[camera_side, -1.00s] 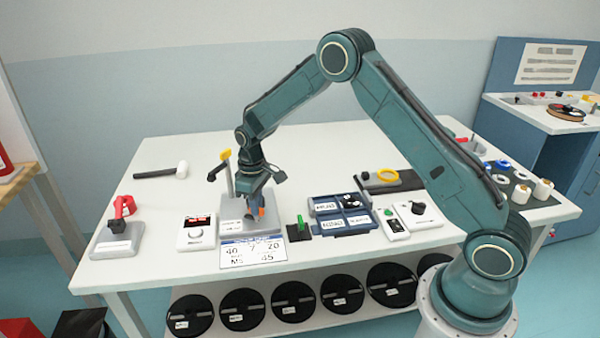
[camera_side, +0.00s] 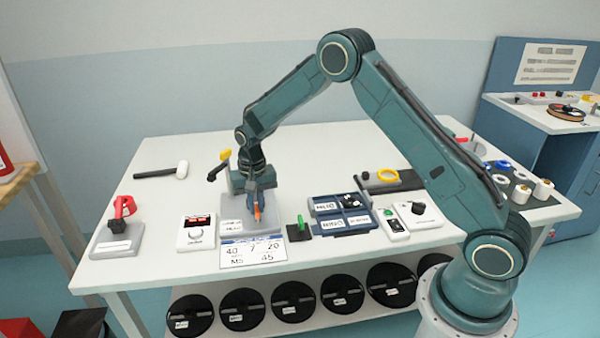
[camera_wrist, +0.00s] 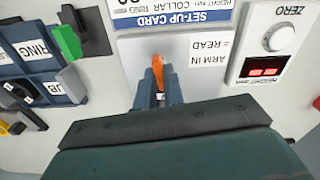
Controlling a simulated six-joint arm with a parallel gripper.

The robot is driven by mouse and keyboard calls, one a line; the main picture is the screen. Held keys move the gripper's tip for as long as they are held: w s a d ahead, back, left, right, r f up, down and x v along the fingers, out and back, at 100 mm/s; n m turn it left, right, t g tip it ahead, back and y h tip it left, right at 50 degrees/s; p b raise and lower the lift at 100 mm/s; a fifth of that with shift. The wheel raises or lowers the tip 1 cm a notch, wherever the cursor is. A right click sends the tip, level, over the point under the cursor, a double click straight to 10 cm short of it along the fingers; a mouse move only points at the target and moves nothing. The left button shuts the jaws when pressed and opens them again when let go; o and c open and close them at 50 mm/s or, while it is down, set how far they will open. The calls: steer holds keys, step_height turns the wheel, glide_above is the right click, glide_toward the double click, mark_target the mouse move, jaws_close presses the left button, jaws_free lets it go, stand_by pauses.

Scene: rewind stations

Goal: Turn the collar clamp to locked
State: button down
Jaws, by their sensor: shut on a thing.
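An orange lever (camera_side: 257,215), which I take to be the collar clamp's handle, stands over a grey station base (camera_side: 278,240) near the table's front. My gripper (camera_side: 257,206) points down over this base and is shut on the lever. In the wrist view, the lever's orange end (camera_wrist: 157,68) shows between my fingertips (camera_wrist: 160,84). The collar and most of the post are hidden behind my gripper. A yellow knob (camera_side: 226,154) and a dark arm (camera_side: 216,173) stick out to the left of my wrist.
A set-up card (camera_side: 253,252) lies in front of the base. A display box (camera_side: 195,233) stands left, a green-handled block (camera_side: 299,230) right, and blue labelled bins (camera_side: 323,208) farther right. A mallet (camera_side: 160,172) lies back left. The back middle of the table is clear.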

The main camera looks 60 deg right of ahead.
mark_target(257, 207)
steer(key=shift+w+r+m, duration=0.1)
steer(key=shift+m, duration=0.7)
steer(key=c, duration=1.5)
jaws_free()
step_height(257, 207, up, 14)
